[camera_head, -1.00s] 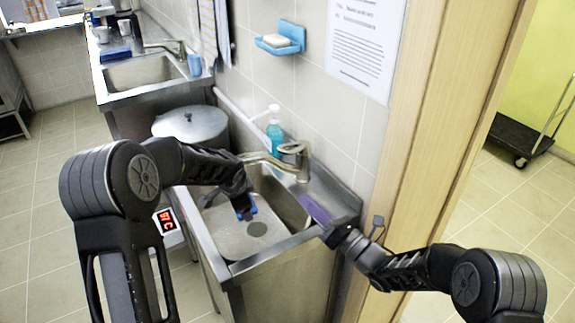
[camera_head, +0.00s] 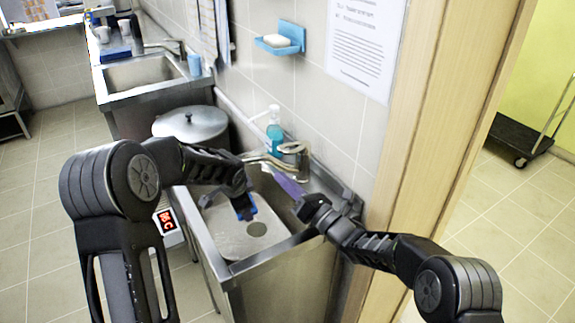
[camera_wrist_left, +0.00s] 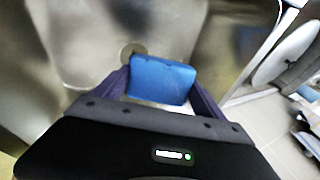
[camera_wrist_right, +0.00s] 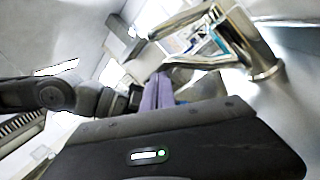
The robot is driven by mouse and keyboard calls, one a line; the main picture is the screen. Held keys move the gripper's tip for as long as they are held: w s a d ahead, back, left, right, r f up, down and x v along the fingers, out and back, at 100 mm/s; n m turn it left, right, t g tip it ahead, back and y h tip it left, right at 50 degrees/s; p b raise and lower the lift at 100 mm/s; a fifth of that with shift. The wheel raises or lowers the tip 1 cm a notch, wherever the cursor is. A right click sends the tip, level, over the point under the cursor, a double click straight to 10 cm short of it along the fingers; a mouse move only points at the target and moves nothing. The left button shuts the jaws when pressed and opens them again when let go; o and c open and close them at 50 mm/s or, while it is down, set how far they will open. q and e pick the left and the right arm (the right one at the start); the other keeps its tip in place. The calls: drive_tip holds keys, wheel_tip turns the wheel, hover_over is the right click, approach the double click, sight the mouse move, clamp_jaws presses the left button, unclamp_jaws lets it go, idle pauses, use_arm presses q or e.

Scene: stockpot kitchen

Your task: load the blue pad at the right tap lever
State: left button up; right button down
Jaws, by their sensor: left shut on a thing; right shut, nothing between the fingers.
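My left gripper (camera_head: 240,206) is shut on the blue pad (camera_wrist_left: 161,79), held over the near sink basin; in the head view only a small blue part of the pad (camera_head: 246,212) shows. The tap (camera_head: 268,160) stands at the back of that sink, with its lever on top (camera_head: 291,148). My right gripper (camera_head: 288,186) is shut and empty, its purple fingers a little in front of the tap. In the right wrist view the fingers (camera_wrist_right: 158,92) are together and the chrome tap (camera_wrist_right: 235,40) is close by on the right.
A soap bottle (camera_head: 274,130) stands behind the tap by the wall. A lidded pot (camera_head: 190,124) is left of the sink. The wooden door frame (camera_head: 440,110) stands close to my right arm. A second sink (camera_head: 142,76) is farther back.

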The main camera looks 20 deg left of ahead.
drive_tip(key=shift+w+a+r, duration=0.1)
drive_tip(key=shift+w+r, duration=0.45)
drive_tip(key=shift+r, duration=0.35)
drive_tip(key=shift+w+r, duration=0.55)
drive_tip(key=shift+r, duration=0.35)
drive_tip(key=shift+w+r, duration=0.25)
drive_tip(key=shift+r, duration=0.25)
drive_tip(key=s+d+f, duration=0.5)
drive_tip(key=s+d, duration=0.1)
drive_tip(key=d, duration=0.2)
drive_tip(key=shift+d+f, duration=0.2)
drive_tip(key=shift+d, duration=0.1)
